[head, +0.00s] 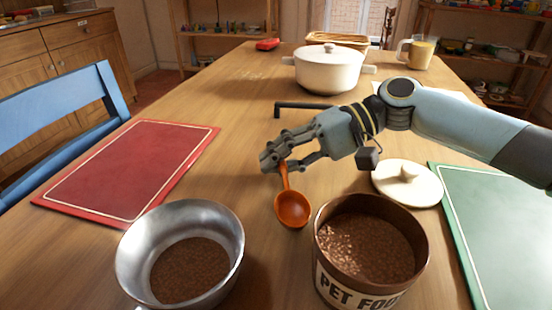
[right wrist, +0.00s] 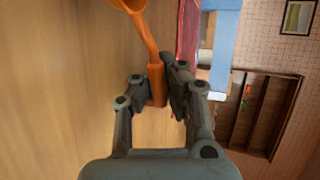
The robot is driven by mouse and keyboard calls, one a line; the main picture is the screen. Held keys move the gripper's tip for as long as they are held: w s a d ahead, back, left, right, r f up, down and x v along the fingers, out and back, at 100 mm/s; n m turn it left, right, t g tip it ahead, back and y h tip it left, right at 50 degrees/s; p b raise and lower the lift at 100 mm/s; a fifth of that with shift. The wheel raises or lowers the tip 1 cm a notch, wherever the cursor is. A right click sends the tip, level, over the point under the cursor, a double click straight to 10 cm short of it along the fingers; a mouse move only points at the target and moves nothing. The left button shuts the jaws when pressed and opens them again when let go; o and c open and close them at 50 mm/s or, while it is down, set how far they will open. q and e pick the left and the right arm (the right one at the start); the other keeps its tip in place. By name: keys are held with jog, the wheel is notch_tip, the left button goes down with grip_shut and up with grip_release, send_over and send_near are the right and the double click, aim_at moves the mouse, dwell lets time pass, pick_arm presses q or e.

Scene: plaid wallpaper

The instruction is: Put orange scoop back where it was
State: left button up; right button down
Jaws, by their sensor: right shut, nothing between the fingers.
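The orange scoop (head: 292,208) is between the metal bowl and the pet food tin in the head view, bowl end toward me. I cannot tell if it touches the table. My right gripper (head: 272,163) is at the far end of its handle, fingers shut. In the right wrist view, the scoop's handle (right wrist: 155,60) overlaps the fingertips (right wrist: 157,88), with no clear grip on it. The brown pet food tin (head: 322,277) is open and full of brown pellets. The metal bowl (head: 222,228) holds some pellets too. My left gripper is not in view.
A white lid (head: 425,188) lies behind the tin, under my right arm. A red mat (head: 125,170) lies left, a green mat (head: 500,220) right. A white pot (head: 328,72), a mug (head: 420,53) and a basket (head: 338,38) stand farther back.

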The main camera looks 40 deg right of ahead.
jog(key=shift+f+b, duration=0.3)
jog(key=shift+f, duration=0.3)
jog(key=c, duration=1.4)
grip_release()
jog(key=v, duration=0.6)
jog(key=shift+s+d+r, duration=0.15)
jog(key=shift+s+d, duration=0.05)
jog(key=shift+d, duration=0.05)
jog(key=shift+s+d+r, duration=0.1)
jog(key=shift+d+r, duration=0.2)
